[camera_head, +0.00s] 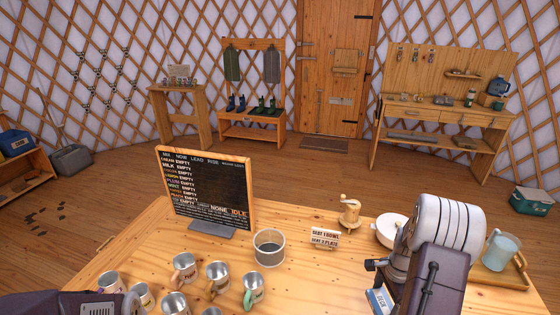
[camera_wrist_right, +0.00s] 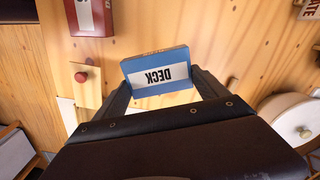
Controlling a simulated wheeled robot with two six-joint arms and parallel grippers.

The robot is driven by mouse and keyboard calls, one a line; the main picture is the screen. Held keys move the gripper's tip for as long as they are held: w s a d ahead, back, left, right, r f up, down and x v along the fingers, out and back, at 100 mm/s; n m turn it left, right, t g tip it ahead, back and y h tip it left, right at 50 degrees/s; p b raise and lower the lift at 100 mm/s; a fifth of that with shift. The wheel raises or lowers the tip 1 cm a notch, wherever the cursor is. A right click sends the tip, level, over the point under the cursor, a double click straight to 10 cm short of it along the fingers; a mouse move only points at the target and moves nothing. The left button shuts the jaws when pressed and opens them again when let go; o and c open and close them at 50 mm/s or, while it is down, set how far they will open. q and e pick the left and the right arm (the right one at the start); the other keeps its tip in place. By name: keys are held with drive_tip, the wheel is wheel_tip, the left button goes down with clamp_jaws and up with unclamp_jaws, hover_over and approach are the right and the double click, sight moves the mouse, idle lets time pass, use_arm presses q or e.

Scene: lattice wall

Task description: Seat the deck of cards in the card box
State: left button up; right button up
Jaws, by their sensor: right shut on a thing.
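The deck of cards (camera_wrist_right: 158,84) is a blue block with a white label reading DECK, upside down in the right wrist view. My right gripper (camera_wrist_right: 160,76) is shut on it, one dark finger at each side. The deck (camera_head: 378,301) also shows at the bottom of the head view, partly hidden by my right arm. A red box with a white panel (camera_wrist_right: 88,16) stands at the top left of the wrist view, apart from the deck; I cannot tell whether it is the card box. My left arm shows at the lower left of the head view; its fingers are not clear.
Several metal mugs (camera_head: 217,277) stand at the table's front left. A menu board (camera_head: 205,188), a clear container (camera_head: 269,247), a grinder (camera_head: 349,212), small signs (camera_head: 324,238) and a white bowl (camera_head: 391,229) stand behind. A tray with a pitcher (camera_head: 499,251) is at right.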

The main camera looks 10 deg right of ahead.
drive_tip(key=w+a+r+n, duration=0.1)
drive_tip(key=a+r+n, duration=0.1)
drive_tip(key=a+n, duration=0.7)
drive_tip(key=w+a+r+n, duration=0.2)
drive_tip(key=a+n, duration=0.8)
drive_tip(key=a, duration=0.3)
drive_tip(key=shift+w+a+r, duration=0.15)
drive_tip(key=shift+a+r, duration=0.15)
drive_tip(key=shift+a, duration=0.05)
